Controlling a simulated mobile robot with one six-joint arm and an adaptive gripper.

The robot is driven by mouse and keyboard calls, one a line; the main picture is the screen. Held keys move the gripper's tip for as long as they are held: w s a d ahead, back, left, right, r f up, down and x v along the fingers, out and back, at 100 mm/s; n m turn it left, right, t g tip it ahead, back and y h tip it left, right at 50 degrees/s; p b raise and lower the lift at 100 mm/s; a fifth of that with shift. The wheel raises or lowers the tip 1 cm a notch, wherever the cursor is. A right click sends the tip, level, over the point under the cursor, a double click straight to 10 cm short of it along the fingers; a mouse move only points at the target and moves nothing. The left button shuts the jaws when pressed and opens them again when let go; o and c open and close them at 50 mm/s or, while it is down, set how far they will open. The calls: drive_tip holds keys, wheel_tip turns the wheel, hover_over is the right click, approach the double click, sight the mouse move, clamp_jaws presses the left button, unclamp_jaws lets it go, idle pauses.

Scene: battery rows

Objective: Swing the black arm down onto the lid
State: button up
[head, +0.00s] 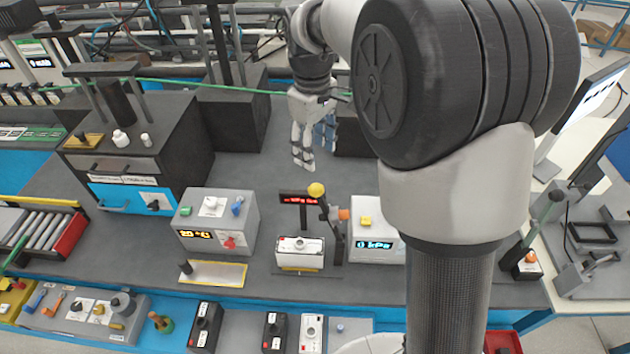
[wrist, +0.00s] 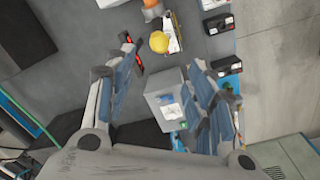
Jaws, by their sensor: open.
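The black arm (head: 327,213) carries a yellow ball knob (head: 316,190) at its upper end. It stands raised and leans a little left, on a dark post at the right of a small white box. The lid (head: 290,244) is the pale top of that box, and the arm is clear of it. My gripper (head: 303,164) hangs open and empty above and behind the knob, apart from it. In the wrist view the knob (wrist: 158,42) shows between the spread fingers of my gripper (wrist: 163,54); most of the arm is hidden below it.
A grey box with a yellow readout (head: 215,225) stands left of the lid, and a pressure-display box (head: 375,235) stands right. A small red display (head: 299,198) is behind the lid. A dark machine (head: 135,150) is at left. Dark bench top (head: 265,185) is bare around the displays.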

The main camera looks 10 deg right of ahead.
sight(316, 186)
drive_tip(key=f, duration=1.3)
drive_tip(key=shift+w+d+f+b, duration=0.15)
drive_tip(key=shift+w+d+b, duration=0.1)
drive_tip(key=shift+b, duration=0.05)
drive_tip(key=shift+c, duration=0.2)
clamp_jaws()
